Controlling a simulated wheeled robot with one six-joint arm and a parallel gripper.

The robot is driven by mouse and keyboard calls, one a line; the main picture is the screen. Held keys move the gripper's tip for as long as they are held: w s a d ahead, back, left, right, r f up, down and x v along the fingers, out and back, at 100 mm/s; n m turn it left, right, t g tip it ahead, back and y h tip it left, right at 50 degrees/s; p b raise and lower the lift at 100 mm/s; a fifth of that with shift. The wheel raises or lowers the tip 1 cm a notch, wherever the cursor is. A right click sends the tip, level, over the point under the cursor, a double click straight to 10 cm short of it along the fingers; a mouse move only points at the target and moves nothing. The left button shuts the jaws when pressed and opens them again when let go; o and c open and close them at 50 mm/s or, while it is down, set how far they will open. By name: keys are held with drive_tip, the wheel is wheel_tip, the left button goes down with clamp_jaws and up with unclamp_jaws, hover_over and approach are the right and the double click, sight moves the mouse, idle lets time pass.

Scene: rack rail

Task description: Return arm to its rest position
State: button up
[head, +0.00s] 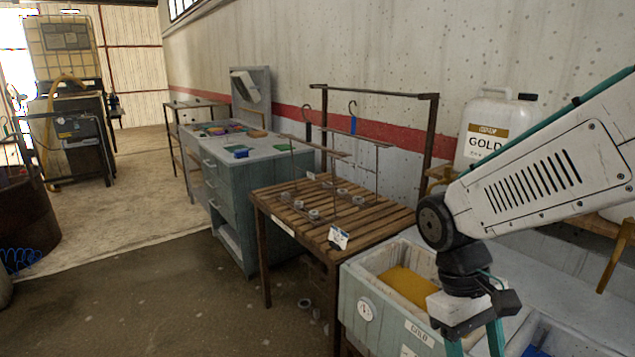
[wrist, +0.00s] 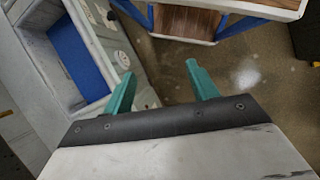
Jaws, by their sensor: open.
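My arm comes in from the right in the head view, and its white link with dark slots covers part of the right side. My gripper (head: 475,345) hangs down at the lower right, in front of the light-coloured tub with yellow contents. In the wrist view my gripper (wrist: 158,82) shows two teal fingers set well apart with nothing between them. The fingers are open and empty. The fingertips are cut off at the bottom of the head view.
A slatted wooden table (head: 280,212) carries a wire rack with hooks (head: 352,112). A white jug (head: 492,128) stands behind. The floor at left centre (head: 150,290) is clear.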

drive_tip(key=s+d+r+m+t+y, duration=0.2)
drive_tip(key=s+d+r+m+t, duration=0.1)
drive_tip(key=s+r, duration=0.5)
drive_tip(key=m+t, duration=0.1)
drive_tip(key=t, duration=0.1)
drive_tip(key=shift+d+r+t, duration=0.2)
drive_tip(key=shift+r+t, duration=0.05)
drive_tip(key=shift+t, duration=0.05)
idle(0.7)
